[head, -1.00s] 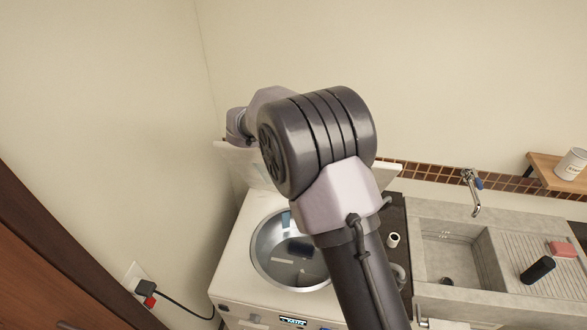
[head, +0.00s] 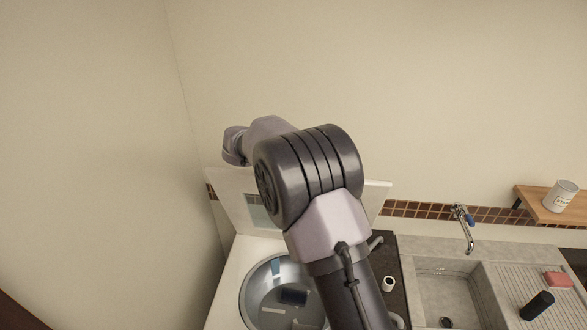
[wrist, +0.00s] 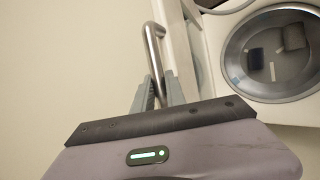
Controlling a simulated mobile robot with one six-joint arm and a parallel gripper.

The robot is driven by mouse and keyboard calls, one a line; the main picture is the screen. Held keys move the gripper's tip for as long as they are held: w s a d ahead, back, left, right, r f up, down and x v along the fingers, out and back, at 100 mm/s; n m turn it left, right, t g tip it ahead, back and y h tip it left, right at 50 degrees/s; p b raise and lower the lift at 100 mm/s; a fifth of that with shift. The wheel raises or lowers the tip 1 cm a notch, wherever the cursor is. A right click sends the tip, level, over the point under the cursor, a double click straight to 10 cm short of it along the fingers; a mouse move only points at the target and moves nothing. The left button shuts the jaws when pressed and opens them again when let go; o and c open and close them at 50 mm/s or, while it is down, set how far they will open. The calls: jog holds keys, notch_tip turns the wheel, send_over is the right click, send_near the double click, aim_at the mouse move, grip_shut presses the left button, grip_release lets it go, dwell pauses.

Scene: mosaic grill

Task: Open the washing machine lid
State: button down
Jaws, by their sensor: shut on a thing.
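The white washing machine (head: 237,283) has its lid (head: 232,188) raised, standing up behind the round opening. The steel drum (head: 262,282) is uncovered, with a few cloth-like items inside; it also shows in the wrist view (wrist: 247,85). My gripper (wrist: 157,90) is shut on the bent metal lid handle (wrist: 151,38), with a finger on each side of the bar. In the head view my arm covers the middle of the lid and part of the opening, and the gripper and handle are hidden.
A concrete sink (head: 437,290) with a tap (head: 464,225) stands right of the machine. A white roll (head: 388,284) stands between them. A black bottle (head: 537,305) and pink sponge (head: 558,279) lie on the drainboard. Walls close in behind and left.

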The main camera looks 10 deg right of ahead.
jog(key=c, duration=1.4)
grip_release()
jog(key=shift+f, duration=0.1)
jog(key=shift+o, duration=0.2)
jog(key=b+v, duration=0.2)
jog(key=v, duration=1.5)
jog(key=shift+r, duration=0.25)
jog(key=s+d+f+m+g+y+b, duration=0.1)
jog(key=s+d+f+m+y+b, duration=0.25)
jog(key=s+f+b, duration=0.75)
jog(key=s+d+f+m+g+y+b, duration=0.1)
jog(key=s+d+f+m+y+b, duration=0.3)
jog(key=s+f+b, duration=0.7)
jog(key=s+a+f+m+t+y+b, duration=0.1)
jog(key=s+f+m+b, duration=0.3)
jog(key=s+f+b, duration=0.2)
jog(key=s+a+f+m+t+y+b, duration=0.1)
jog(key=s+f+m+b, duration=0.4)
jog(key=f+b, duration=0.6)
notch_tip(320, 180, down, 3)
jog(key=shift+s+a+f, duration=0.1)
jog(key=shift+s+a, duration=0.6)
jog(key=shift+a, duration=0.05)
